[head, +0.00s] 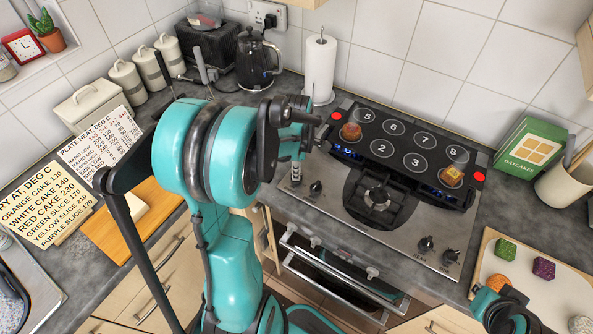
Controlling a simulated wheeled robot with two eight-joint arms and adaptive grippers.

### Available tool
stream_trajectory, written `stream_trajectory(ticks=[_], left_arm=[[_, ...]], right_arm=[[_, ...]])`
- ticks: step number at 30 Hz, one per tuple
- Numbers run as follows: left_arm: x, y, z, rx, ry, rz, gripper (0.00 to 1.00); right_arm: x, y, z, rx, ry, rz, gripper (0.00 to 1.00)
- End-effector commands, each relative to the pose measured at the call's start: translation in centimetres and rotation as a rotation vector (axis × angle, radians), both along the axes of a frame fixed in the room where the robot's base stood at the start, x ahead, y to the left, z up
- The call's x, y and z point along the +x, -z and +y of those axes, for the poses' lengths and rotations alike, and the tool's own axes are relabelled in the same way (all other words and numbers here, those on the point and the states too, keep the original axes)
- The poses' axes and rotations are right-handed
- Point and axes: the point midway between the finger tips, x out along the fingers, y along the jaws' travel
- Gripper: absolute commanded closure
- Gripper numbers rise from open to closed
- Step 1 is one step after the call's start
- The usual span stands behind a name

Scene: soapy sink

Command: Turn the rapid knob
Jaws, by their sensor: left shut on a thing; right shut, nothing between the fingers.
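The steel hob (345,218) sits in the counter with a burner in its middle. Knobs stand along its front: one at the left (316,187) and a right pair, an inner knob (425,243) and an outer knob (452,255). Their labels are too small to read, so I cannot tell which is rapid. My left gripper (297,168) points down at the hob's left front corner, shut on what seems to be the leftmost knob, which it mostly hides. My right gripper (515,318) is shut and empty at the bottom right, over the cutting board, partly cut off.
A board (550,290) with coloured pieces lies right. A plate heat card (100,145), kettle (256,60) and paper roll (320,65) stand around.

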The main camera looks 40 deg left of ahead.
Motion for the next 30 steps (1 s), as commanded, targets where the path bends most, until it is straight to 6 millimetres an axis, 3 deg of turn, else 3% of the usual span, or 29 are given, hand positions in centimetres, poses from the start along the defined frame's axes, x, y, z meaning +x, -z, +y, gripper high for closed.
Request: stream_trajectory(ticks=[30], left_arm=[[0.02, 0.0, 0.01, 0.0, 0.965, -0.001, 1.0]], right_arm=[[0.0, 0.43, 0.0, 0.0, 0.0, 0.0, 1.0]])
